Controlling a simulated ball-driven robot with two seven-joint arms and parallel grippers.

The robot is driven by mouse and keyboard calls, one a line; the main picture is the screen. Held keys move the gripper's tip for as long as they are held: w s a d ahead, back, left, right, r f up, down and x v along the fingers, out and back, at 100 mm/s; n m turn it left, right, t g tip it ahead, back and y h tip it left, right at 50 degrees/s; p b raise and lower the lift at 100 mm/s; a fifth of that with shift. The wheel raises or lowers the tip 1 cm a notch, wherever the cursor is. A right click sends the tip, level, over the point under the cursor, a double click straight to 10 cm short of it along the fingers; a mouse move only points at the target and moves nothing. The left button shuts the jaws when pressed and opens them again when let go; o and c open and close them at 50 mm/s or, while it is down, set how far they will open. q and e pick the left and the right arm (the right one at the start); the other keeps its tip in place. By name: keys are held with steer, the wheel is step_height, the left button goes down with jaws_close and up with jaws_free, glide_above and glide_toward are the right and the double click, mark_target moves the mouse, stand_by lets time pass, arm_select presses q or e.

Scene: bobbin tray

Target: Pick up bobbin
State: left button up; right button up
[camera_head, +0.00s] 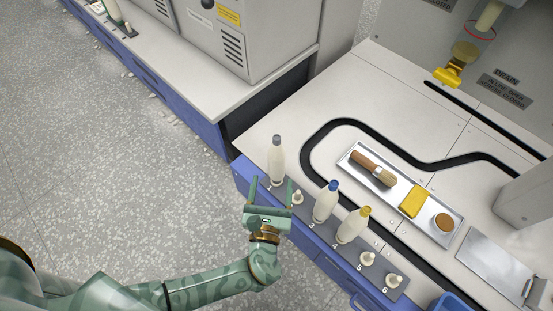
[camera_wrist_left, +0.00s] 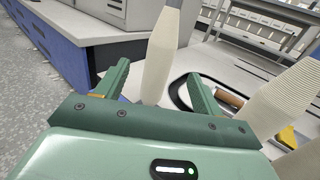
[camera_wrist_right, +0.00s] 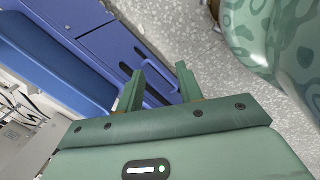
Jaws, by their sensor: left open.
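A cream bobbin with a grey top (camera_head: 277,158) stands upright at place 1 of the grey peg strip (camera_head: 325,233). A blue-topped bobbin (camera_head: 325,204) stands at place 3 and a yellow-topped one (camera_head: 351,227) at place 4. My left gripper (camera_head: 270,183) is open at the strip's near side, its fingers to either side of the grey-topped bobbin in the picture. In the left wrist view that bobbin (camera_wrist_left: 161,55) shows between the fingers, its foot hidden. I cannot tell if they touch. My right gripper (camera_wrist_right: 160,78) is open and empty, seen only in its wrist view.
Short bare pegs show at place 2 (camera_head: 297,198), place 5 (camera_head: 367,258) and place 6 (camera_head: 393,281). A metal tray (camera_head: 395,212) behind holds a brush (camera_head: 373,169), a yellow sponge (camera_head: 414,201) and a round brown item (camera_head: 444,222). A grey cabinet (camera_head: 225,45) stands on the other bench.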

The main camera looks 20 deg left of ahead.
mark_target(276, 165)
arm_select(q)
steer(key=b+x, duration=0.1)
steer(key=x, duration=0.3)
steer(key=shift+w+f, duration=0.15)
steer(key=b+x, duration=0.2)
steer(key=x, duration=0.2)
steer(key=shift+w+a+f+b, duration=0.1)
steer(key=shift+w+f+b, duration=0.05)
steer(key=shift+w+b, duration=0.15)
steer(key=shift+w, duration=0.1)
steer(key=shift+r, duration=0.25)
arm_select(e)
steer(key=w+a+r+m+t+y, duration=0.1)
steer(key=w+a+r+t+y, duration=0.1)
steer(key=w+a, duration=0.3)
steer(key=shift+w, duration=0.2)
arm_select(q)
steer(key=c, duration=1.1)
